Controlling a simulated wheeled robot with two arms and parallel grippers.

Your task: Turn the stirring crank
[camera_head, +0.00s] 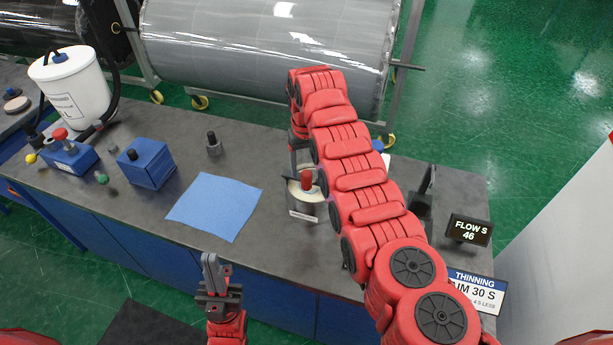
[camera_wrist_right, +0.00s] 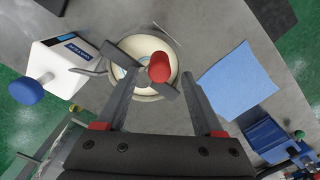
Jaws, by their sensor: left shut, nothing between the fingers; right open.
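The metal pot (camera_head: 303,207) stands on the grey bench, with pale contents and a red crank knob (camera_head: 307,179) above it. In the right wrist view the red knob (camera_wrist_right: 160,67) sits over the pot (camera_wrist_right: 152,43), with a dark bar crossing beneath it. My right gripper (camera_wrist_right: 161,76) is open over the pot, its fingers on either side of the knob; whether either touches it I cannot tell. My right arm partly hides the pot in the head view. My left gripper (camera_head: 213,270) is shut and empty, in front of the bench's near edge.
A blue cloth (camera_head: 214,206) lies left of the pot. A white bucket (camera_head: 71,88) and blue boxes (camera_head: 146,163) stand further left. A white box with a blue knob (camera_wrist_right: 48,70) stands beside the pot. A flow display (camera_head: 468,230) is at right. A wrapped roll (camera_head: 265,45) lies behind.

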